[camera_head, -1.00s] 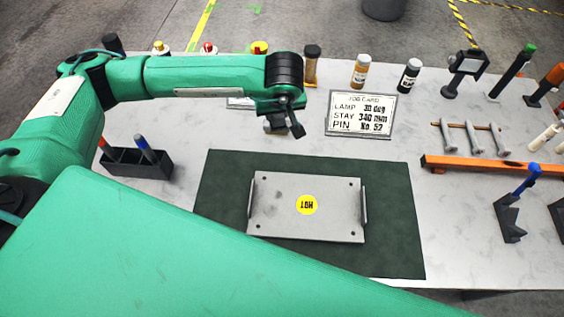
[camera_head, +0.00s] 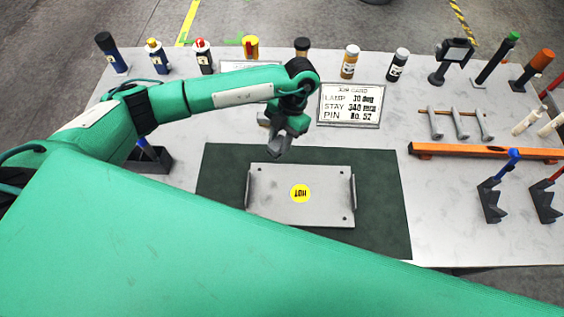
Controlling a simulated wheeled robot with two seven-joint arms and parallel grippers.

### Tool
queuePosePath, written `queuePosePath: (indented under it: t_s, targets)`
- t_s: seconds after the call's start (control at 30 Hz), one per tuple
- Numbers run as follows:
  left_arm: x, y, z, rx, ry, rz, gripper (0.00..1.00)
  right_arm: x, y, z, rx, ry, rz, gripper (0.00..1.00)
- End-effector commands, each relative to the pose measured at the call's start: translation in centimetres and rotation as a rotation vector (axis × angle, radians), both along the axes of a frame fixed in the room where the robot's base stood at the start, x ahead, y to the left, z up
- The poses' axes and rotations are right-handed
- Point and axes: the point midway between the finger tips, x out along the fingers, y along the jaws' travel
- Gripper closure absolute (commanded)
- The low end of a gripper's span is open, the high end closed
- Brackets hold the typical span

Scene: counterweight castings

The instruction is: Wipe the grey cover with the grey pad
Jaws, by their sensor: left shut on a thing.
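The grey cover (camera_head: 265,207) is a flat plate with raised side edges, corner holes and a yellow HOT label (camera_head: 300,193). My left gripper (camera_head: 281,146) is above the back edge of the cover, pointing down. It is shut on a small grey thing that appears to be the grey pad, mostly hidden by the jaws. I cannot tell whether it touches the cover. My right gripper is not in view.
Behind stand a job card (camera_head: 350,104) and a row of bottles (camera_head: 349,62). At the right are an orange rail (camera_head: 485,151), black V-blocks (camera_head: 491,202) and a lamp-like stand (camera_head: 447,62). A black holder (camera_head: 150,160) is partly hidden at the left.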

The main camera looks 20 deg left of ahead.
Motion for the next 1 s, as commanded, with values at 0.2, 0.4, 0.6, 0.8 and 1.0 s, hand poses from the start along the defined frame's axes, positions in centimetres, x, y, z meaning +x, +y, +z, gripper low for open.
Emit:
queuePosePath:
  t_s: [0.2,0.4,0.6,0.8,1.0]
  targets:
    - [-1.9,-0.8,-1.1,0.0,0.006,0.5,0.94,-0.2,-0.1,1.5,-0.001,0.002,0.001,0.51]
    - [-3.6,-1.6,-2.3,0.001,0.004,0.948,0.94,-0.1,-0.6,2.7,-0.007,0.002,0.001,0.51]
    - [-5.0,-2.2,-3.2,0.002,0.001,1.297,0.94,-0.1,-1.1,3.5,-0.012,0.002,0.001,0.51]
    - [-5.6,-2.5,-3.7,0.002,-0.001,1.461,0.94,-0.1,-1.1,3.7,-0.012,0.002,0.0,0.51]
    - [-5.6,-2.6,-4.4,0.003,-0.003,1.488,0.94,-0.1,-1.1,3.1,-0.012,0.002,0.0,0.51]
